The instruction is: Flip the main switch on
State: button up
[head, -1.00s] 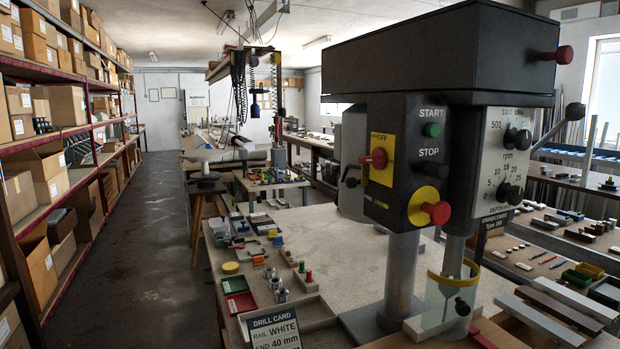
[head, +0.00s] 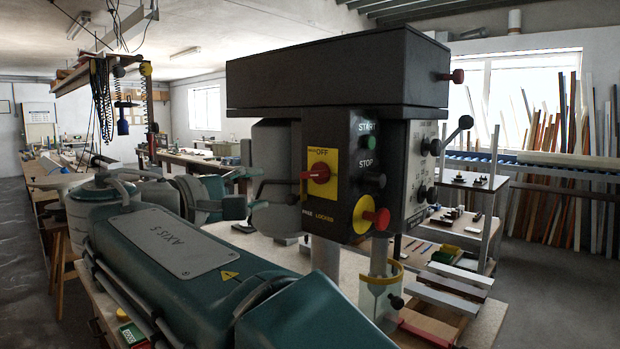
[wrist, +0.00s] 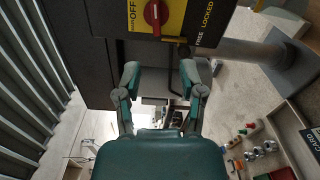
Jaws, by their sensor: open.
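The main switch is a red knob (head: 318,174) on a yellow plate marked OFF (head: 333,159), on the left face of the drill press's dark control box. The knob lies crosswise. It also shows at the top of the wrist view (wrist: 154,14), close in front of my gripper. My gripper (wrist: 159,76) is open and empty, its two teal fingers apart below the plate in the wrist view. In the head view my gripper (head: 236,206) is left of the switch, apart from it, partly hidden by my arm.
START (head: 367,143) and STOP (head: 374,180) buttons and a red mushroom knob (head: 377,217) are on the adjoining face. The drill's guard (head: 382,280) stands below. Small parts lie on the bench in the wrist view.

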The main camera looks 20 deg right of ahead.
aim_at(309, 177)
jog(key=x, duration=0.9)
jog(key=shift+s+d+r, duration=0.2)
jog(key=shift+d, duration=0.15)
jog(key=shift+w+d, duration=0.3)
jog(key=shift+w, duration=0.15)
jog(key=shift+d, duration=0.5)
grip_shut()
